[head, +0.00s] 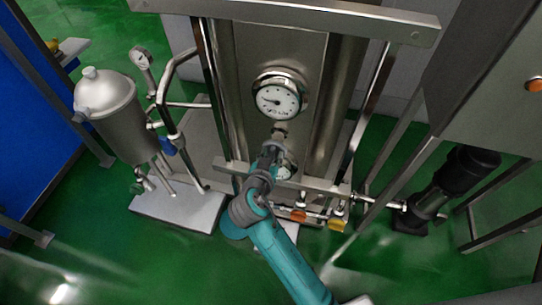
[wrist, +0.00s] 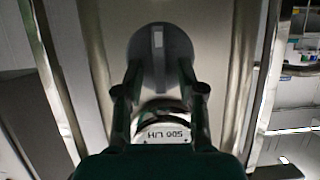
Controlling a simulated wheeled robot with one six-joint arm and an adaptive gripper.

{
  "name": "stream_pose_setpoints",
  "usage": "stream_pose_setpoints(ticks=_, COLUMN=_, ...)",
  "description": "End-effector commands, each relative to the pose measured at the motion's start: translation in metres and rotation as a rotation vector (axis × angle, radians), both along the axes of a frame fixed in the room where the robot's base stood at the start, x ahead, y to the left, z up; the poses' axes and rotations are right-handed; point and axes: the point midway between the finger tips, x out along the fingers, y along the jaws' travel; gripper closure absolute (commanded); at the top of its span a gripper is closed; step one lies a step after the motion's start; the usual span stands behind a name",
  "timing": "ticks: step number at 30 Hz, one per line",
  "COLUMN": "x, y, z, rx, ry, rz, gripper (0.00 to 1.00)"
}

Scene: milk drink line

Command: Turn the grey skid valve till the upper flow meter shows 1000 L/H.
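The upper flow meter (head: 278,98) is a round white dial on the steel panel. Its dark needle points left; I cannot read its figures. A second round dial (head: 286,172) shows partly behind my gripper. In the wrist view, a white face (wrist: 166,134) carries upturned lettering that looks like 500 L/H. My gripper (head: 273,146) is just below the upper meter, near a small metal fitting. In the wrist view, its two fingers (wrist: 159,65) are apart, with a grey disc, seemingly the skid valve (wrist: 158,42), ahead of and between them. The tips overlap its edges; contact is unclear.
Steel uprights and a top crossbar (head: 290,14) frame the panel. A lower rail (head: 235,167) and pipes with orange and yellow parts (head: 299,215) lie close to my arm. A steel vessel (head: 120,118) stands left, a black pump (head: 462,175) right. Green floor is open in front.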

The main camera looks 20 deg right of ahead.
Motion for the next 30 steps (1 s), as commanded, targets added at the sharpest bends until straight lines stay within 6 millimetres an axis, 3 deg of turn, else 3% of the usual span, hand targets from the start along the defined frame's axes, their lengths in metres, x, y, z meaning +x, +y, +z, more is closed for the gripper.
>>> stream_pose_setpoints(ticks=4, x=-0.0001, y=0.0002, z=0.0001, rx=0.000, ry=0.000, rz=0.000, gripper=0.64)
stream_pose_setpoints(ticks=8, x=-0.0002, y=0.0002, z=0.0001, rx=0.000, ry=0.000, rz=0.000, gripper=0.96)
stream_pose_setpoints(ticks=9, x=-0.0002, y=0.0002, z=0.0001, rx=0.000, ry=0.000, rz=0.000, gripper=1.00)
stream_pose_setpoints(ticks=20, x=0.0003, y=0.0010, z=0.0004, rx=-0.020, ry=0.015, rz=0.000, gripper=1.00)
stream_pose_setpoints(ticks=30, x=0.0028, y=0.0048, z=0.0001, rx=-0.181, ry=0.131, rz=0.002, gripper=1.00)
